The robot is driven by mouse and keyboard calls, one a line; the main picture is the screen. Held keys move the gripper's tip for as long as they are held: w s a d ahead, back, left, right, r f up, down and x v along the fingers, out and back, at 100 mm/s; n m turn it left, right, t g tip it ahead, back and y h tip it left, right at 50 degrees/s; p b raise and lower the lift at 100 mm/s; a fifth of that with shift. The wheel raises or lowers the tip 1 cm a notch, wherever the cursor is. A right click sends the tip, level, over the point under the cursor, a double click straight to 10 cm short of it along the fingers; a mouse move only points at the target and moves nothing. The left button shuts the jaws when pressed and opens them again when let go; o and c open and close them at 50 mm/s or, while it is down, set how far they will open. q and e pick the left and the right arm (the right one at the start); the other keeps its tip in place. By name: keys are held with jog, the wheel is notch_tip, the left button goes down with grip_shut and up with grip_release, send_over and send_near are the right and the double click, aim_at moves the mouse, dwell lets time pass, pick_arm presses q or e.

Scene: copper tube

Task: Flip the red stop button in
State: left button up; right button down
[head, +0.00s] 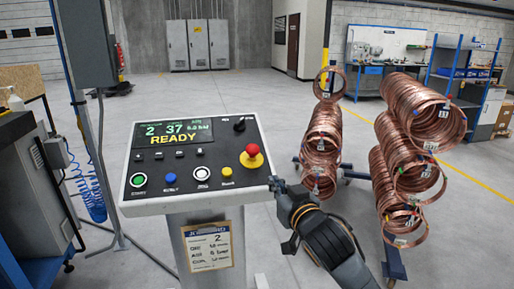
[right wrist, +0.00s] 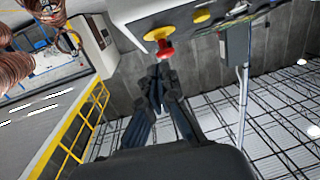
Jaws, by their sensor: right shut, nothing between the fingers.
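The red stop button (head: 252,150) sits on a round yellow base (head: 251,161) at the right of the sloped black control panel (head: 190,165). My right gripper (head: 276,184) is at the panel's lower right corner, just right of and below the button in the head view. In the right wrist view, the red button (right wrist: 165,49) is just beyond the fingertips of my right gripper (right wrist: 160,74). The fingers are shut and empty. I cannot tell whether they touch the button. My left gripper is not in view.
Copper coils (head: 320,140) hang on racks to the right. A dark cabinet (head: 30,190) stands at left. The floor behind is open.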

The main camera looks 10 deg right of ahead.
notch_tip(320, 180, up, 7)
jog(key=w+t, duration=0.1)
jog(key=shift+w+t+y, duration=0.3)
jog(key=shift+w+t, duration=0.1)
jog(key=shift+r, duration=0.1)
jog(key=r+p, duration=0.1)
jog(key=p, duration=0.2)
send_over(253, 152)
jog(key=s+d, duration=0.1)
jog(key=s, duration=0.2)
jog(key=shift+w+a+f, duration=0.1)
jog(key=shift+w+f, duration=0.1)
jog(key=shift+f, duration=0.45)
jog(key=shift+w+d+f, duration=0.1)
jog(key=shift+w+f, duration=0.15)
jog(key=shift+f, duration=0.45)
jog(key=shift+w+a+f, duration=0.1)
jog(key=shift+w+f, duration=0.1)
jog(key=shift+f, duration=0.45)
